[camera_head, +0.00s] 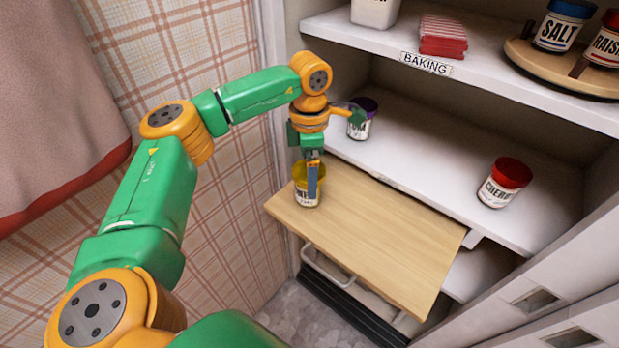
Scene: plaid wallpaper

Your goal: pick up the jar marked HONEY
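A jar with a yellow lid (300,190) stands upright near the left end of a pull-out wooden board (375,235). Its white label is partly covered by my gripper and I cannot read the whole word. My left gripper (313,185) points down at this jar, with a finger in front of its lid and label. The other finger is hidden, so I cannot tell whether the gripper is closed on it. The jar appears to rest on the board. My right gripper is not in view.
A purple-lidded jar (363,122) stands on the shelf behind my wrist, partly hidden. A red-lidded jar marked CHER… (505,182) is on the same shelf at right. The upper shelf, labelled BAKING (426,64), holds SALT (562,27) and other containers. The board's middle and right are clear.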

